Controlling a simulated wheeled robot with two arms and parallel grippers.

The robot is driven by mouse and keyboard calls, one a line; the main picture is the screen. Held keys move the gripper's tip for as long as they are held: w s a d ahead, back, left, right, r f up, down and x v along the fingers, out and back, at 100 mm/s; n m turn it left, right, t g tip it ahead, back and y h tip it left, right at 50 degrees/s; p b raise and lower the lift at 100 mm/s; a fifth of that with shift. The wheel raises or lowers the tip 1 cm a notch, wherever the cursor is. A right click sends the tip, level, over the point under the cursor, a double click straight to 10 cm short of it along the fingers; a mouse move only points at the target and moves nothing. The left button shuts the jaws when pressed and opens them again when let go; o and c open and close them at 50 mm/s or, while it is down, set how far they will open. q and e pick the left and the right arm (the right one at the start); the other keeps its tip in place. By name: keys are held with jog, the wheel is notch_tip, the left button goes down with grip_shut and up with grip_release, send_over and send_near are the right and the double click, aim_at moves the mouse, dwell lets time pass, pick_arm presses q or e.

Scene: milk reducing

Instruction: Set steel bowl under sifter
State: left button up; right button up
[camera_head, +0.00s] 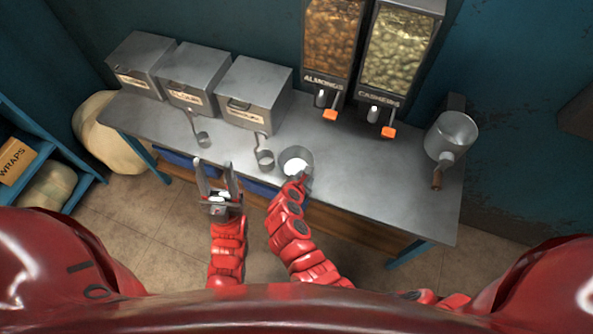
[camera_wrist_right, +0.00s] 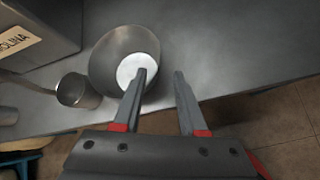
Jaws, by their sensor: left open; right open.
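The steel bowl (camera_head: 306,153) stands on the metal counter near its front edge, with a white patch at its bottom. The right wrist view shows the bowl (camera_wrist_right: 107,58) left of centre. My right gripper (camera_wrist_right: 161,72) is open; its left finger overlaps the bowl's near right side and its right finger is outside the bowl. I cannot tell whether they touch. The head view mostly hides this gripper. My left gripper (camera_head: 216,182) is open and empty, in front of the counter's edge. The sifter (camera_head: 455,133), a metal cup with a wooden handle, is at the counter's right end.
Two small steel scoops (camera_head: 203,139) (camera_head: 265,159) are left of the bowl. Labelled metal bins (camera_head: 255,93) line the back left. Almond (camera_head: 330,45) and cashew dispensers (camera_head: 400,50) are at the back wall. The counter (camera_head: 385,180) is clear between bowl and sifter.

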jog(key=b+x, duration=0.5)
jog(key=x, duration=0.1)
jog(key=shift+w+r, duration=0.1)
jog(key=shift+r, duration=0.2)
grip_shut()
dwell(1.2)
